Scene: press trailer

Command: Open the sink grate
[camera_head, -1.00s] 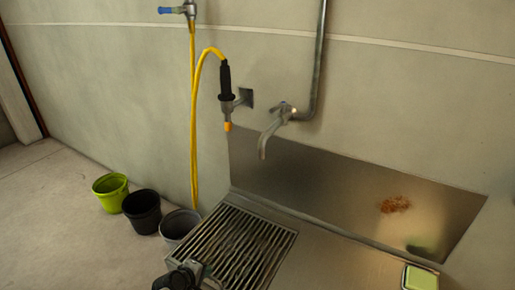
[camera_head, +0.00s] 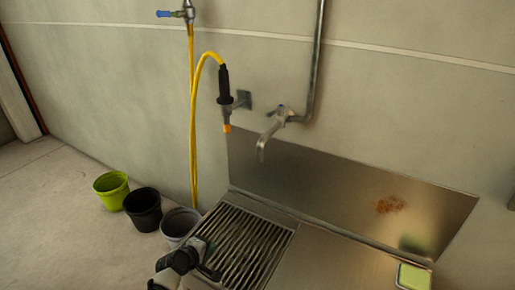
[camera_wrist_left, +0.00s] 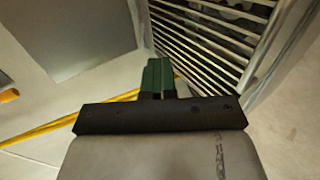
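The sink grate (camera_head: 245,243) is a set of metal bars in a frame, lying flat over the left end of the steel sink. It also shows at the upper right of the left wrist view (camera_wrist_left: 215,32). My left gripper (camera_head: 207,268) is at the grate's near left edge and covers part of it. In the left wrist view its green fingers (camera_wrist_left: 158,76) are together, beside the grate's edge, with nothing visible between them. I cannot tell whether they touch the grate. My right gripper is not in view.
A green pot (camera_head: 111,189), a black pot (camera_head: 143,208) and a grey pot (camera_head: 180,225) stand on the floor left of the sink. A yellow hose (camera_head: 193,130) hangs on the wall. A tap (camera_head: 268,135) extends over the sink. A green sponge (camera_head: 413,277) lies at right.

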